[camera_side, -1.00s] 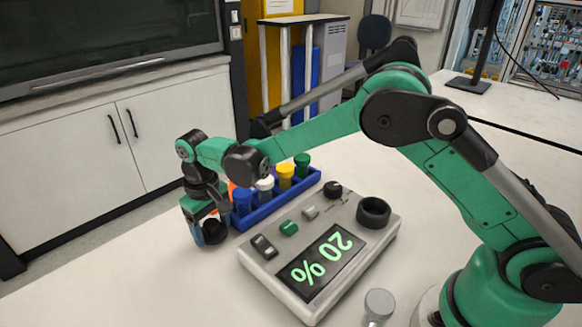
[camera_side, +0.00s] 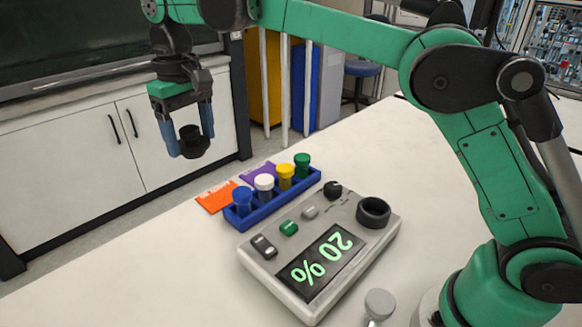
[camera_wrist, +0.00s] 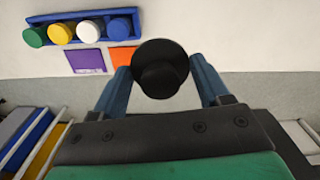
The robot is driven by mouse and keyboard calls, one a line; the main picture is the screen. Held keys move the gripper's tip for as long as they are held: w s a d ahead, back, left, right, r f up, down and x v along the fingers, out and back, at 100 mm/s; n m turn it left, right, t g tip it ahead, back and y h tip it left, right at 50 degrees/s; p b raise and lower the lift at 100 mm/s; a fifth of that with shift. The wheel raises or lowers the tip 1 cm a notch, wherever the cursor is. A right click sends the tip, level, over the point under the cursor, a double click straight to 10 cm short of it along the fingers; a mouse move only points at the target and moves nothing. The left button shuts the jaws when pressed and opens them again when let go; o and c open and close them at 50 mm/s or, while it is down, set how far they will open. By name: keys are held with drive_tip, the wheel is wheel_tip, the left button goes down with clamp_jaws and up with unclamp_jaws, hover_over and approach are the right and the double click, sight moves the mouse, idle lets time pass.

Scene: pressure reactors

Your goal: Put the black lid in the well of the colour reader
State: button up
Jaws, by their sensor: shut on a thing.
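My gripper (camera_side: 188,140) is shut on the black lid (camera_side: 192,143) and holds it high in the air, left of and above the tube rack. In the wrist view the lid (camera_wrist: 160,69) sits between the two blue fingers of my gripper (camera_wrist: 160,80), with its knob toward the camera. The colour reader (camera_side: 268,275) lies on the table, its display showing 20%. Its well (camera_side: 374,211) is a raised black ring at the reader's right end, and nothing is seen in it.
A blue rack (camera_side: 265,207) holds tubes with blue, white, yellow and green caps behind the reader. Orange (camera_side: 216,196) and purple (camera_side: 258,171) cards lie beside it. A grey knobbed object (camera_side: 379,304) is near the front. The table's left part is clear.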

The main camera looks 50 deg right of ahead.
drive_tip(key=shift+d+r, duration=0.1)
drive_tip(key=shift+r, duration=0.25)
drive_tip(key=s+d+f, duration=0.2)
drive_tip(key=s+d, duration=0.4)
drive_tip(key=d, duration=0.3)
drive_tip(key=s+d+f, duration=0.1)
drive_tip(key=s+d, duration=0.6)
drive_tip(key=d, duration=0.3)
drive_tip(key=shift+s+d+f, duration=0.35)
drive_tip(key=shift+s+f, duration=0.85)
drive_tip(key=shift+f, duration=0.15)
drive_tip(key=shift+s+d+f, duration=0.35)
drive_tip(key=shift+s+f, duration=0.9)
drive_tip(key=shift+f, duration=0.15)
drive_tip(key=shift+s+d+f, duration=0.35)
drive_tip(key=shift+s+f, duration=0.85)
drive_tip(key=shift+f, duration=0.15)
drive_tip(key=shift+f, duration=0.85)
drive_tip(key=shift+f, duration=0.3)
